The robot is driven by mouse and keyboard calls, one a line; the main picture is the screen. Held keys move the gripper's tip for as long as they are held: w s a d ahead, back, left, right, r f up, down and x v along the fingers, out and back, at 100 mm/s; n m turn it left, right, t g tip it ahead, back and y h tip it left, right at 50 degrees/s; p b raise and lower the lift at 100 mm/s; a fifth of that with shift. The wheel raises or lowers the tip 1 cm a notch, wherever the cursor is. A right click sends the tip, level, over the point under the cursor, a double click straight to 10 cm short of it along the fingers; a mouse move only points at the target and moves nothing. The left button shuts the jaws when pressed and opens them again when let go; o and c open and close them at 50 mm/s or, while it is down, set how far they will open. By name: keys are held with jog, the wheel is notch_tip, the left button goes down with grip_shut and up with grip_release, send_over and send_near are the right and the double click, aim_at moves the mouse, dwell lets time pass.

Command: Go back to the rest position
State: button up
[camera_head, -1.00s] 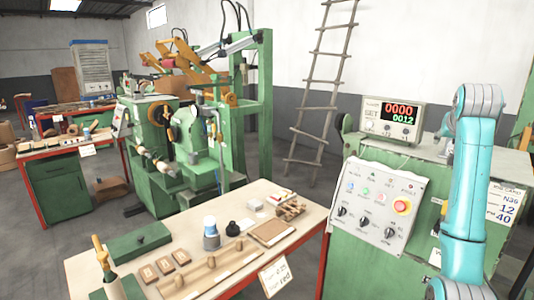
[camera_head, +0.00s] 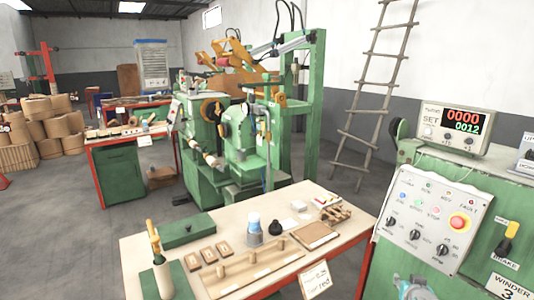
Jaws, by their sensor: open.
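Only a small teal and grey piece of my arm shows at the bottom edge, in front of the control cabinet. My gripper is outside the view, so its fingers and anything near them are hidden. The control panel (camera_head: 432,222) with its knobs, lit buttons and red stop button is on the green winder cabinet at the right. A counter box (camera_head: 453,128) on top of it reads 0000 and 0012.
A worktable (camera_head: 215,237) with a green box (camera_head: 188,230), a blue-capped jar (camera_head: 254,231) and wooden parts stands in front. A green winding machine (camera_head: 235,145) is behind it. A ladder (camera_head: 375,95) leans on the wall. Open floor lies at the left.

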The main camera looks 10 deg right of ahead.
jog(key=s+a+f+n+t+y, duration=0.1)
jog(key=s+a+f+n+y, duration=0.1)
jog(key=s+a+f, duration=0.7)
jog(key=s+a+f+n+t+y, duration=0.1)
jog(key=s+a+f, duration=0.4)
jog(key=s+a, duration=0.75)
jog(key=s+a+r+n+y, duration=0.1)
jog(key=s+a+r, duration=0.2)
jog(key=s, duration=0.5)
jog(key=s+a+r+n+t+y, duration=0.1)
jog(key=s+a+r, duration=0.3)
jog(key=s, duration=0.4)
jog(key=s+a+r+n+t+y, duration=0.1)
jog(key=s+a+r, duration=0.2)
jog(key=s, duration=0.6)
jog(key=shift+a+r, duration=0.25)
jog(key=shift+r, duration=0.3)
jog(key=shift+s+d, duration=0.1)
